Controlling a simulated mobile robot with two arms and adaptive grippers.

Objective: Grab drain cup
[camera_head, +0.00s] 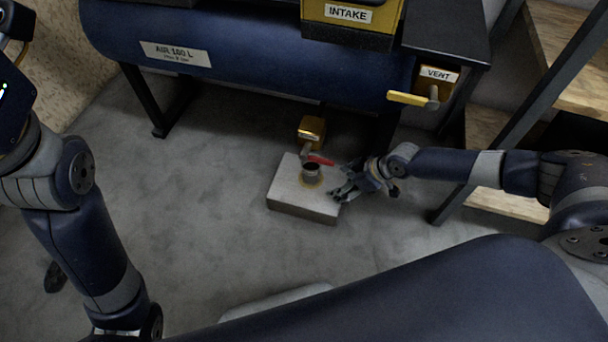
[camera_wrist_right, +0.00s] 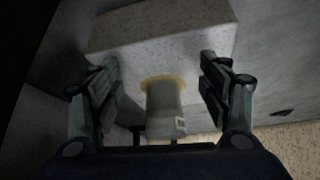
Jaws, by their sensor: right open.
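The drain cup (camera_head: 311,174) is a small grey cup with a dark opening, standing upright on a pale block (camera_head: 290,206). In the right wrist view the cup (camera_wrist_right: 164,112) is between my two fingers, with a gap on each side, and a yellow ring (camera_wrist_right: 168,79) lies around its base on the block. My right gripper (camera_head: 341,181) is open, low at the right side of the block, fingers pointing at the cup. It holds nothing.
A yellow drain valve (camera_head: 311,129) with a red lever (camera_head: 320,160) hangs just above the cup. The blue air tank (camera_head: 260,50) and its dark legs stand behind. A yellow vent handle (camera_head: 408,99) sticks out at the right. Wooden shelving (camera_head: 490,200) stands at the right. Floor left of the block is clear.

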